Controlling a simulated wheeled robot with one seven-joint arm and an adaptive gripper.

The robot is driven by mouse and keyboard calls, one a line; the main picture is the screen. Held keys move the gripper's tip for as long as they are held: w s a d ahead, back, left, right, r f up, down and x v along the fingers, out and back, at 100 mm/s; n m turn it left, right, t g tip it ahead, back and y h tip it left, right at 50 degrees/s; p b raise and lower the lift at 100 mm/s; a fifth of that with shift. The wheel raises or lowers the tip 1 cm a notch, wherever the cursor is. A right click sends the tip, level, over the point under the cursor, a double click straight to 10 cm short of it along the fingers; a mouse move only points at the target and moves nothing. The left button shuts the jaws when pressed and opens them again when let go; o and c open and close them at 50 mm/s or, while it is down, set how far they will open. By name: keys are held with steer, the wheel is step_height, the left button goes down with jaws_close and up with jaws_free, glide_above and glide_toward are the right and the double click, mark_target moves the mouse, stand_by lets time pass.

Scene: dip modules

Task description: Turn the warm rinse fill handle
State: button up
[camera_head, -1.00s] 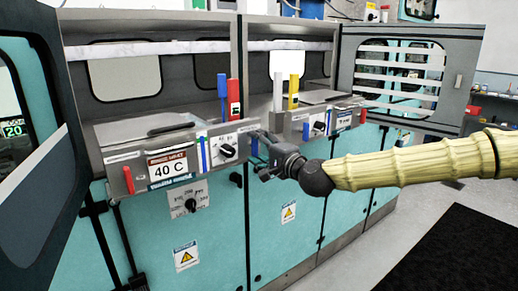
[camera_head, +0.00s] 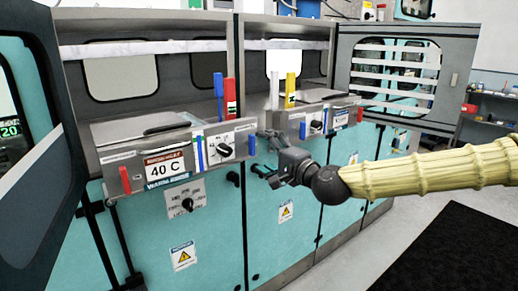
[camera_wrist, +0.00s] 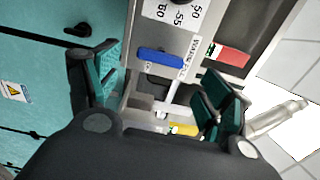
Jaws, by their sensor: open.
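A blue handle (camera_wrist: 160,58) sits on a grey panel in the wrist view, beside a small label that seems to begin with "WARM"; the rest is hard to read. My gripper (camera_wrist: 160,90) is open and empty. In the wrist view the blue handle shows in the gap between its two teal-padded fingers, apart from both. In the head view my gripper (camera_head: 262,153) is beside the left end of the second module's panel.
The first module has a "40 C" sign (camera_head: 167,166) and a black knob (camera_head: 225,150). An open slatted door (camera_head: 400,75) is at right.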

steer(key=v, duration=0.7)
steer(key=s+a+f+n+g+h, duration=0.1)
steer(key=s+a+f+g, duration=0.1)
steer(key=f, duration=0.7)
steer(key=s+a+f+n+g, duration=0.1)
steer(key=a+f+g, duration=0.1)
steer(key=f, duration=0.7)
steer(key=s+f+n+g+h+p, duration=0.1)
steer(key=s+f+g+h, duration=0.1)
steer(key=s+f, duration=0.65)
steer(key=s+f+n+g+h+p, duration=0.1)
steer(key=s+f+g, duration=0.15)
steer(key=f, duration=1.05)
steer(key=s+d+f+n+g+h, duration=0.1)
steer(key=s+d+f, duration=0.2)
steer(key=s+f, duration=0.35)
steer(key=s+d+f+n+g+h, duration=0.2)
steer(key=s+d+f, duration=0.25)
steer(key=s, duration=0.25)
steer(key=s+d+f+n+g+h+p, duration=0.1)
steer(key=s+d+f, duration=0.2)
steer(key=s+d, duration=0.2)
steer(key=s+d+f+n+g+h, duration=0.2)
steer(key=s+d+f, duration=0.2)
steer(key=s, duration=0.5)
steer(key=d, duration=0.2)
steer(key=shift+s+d+n+h+p, duration=0.2)
steer(key=shift+d+n+h+p, duration=0.1)
steer(key=shift+d+p, duration=0.1)
